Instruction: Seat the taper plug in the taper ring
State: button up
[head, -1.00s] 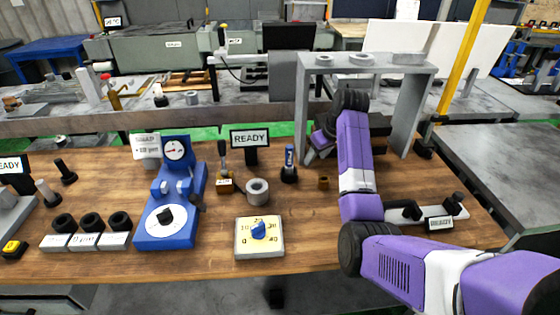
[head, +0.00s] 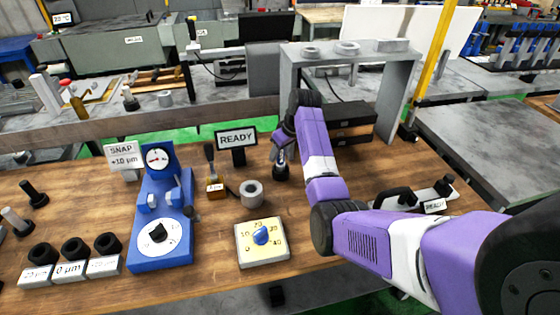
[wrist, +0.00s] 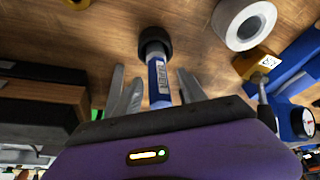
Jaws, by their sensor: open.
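The taper plug, with a blue labelled handle (wrist: 160,80), stands upright in a dark round base (wrist: 154,40) in the wrist view. In the head view its dark base (head: 281,171) shows, with the upper part mostly hidden by my gripper. My gripper (wrist: 152,78) is open, with one finger on each side of the blue handle and visible gaps. In the head view, my gripper (head: 284,143) is at the plug's top. The grey taper ring (head: 252,194) sits on the bench to the front left of the plug; it also shows in the wrist view (wrist: 245,20).
A yellow dial box (head: 262,243) stands in front of the ring, and a blue gauge stand (head: 160,235) to its left. A READY sign (head: 236,141) and a small brass-coloured block with a handle (head: 214,187) stand behind. A grey frame (head: 289,85) rises behind my arm.

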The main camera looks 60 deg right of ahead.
jog(key=shift+x, duration=1.5)
grip_shut()
jog(key=shift+r, duration=0.15)
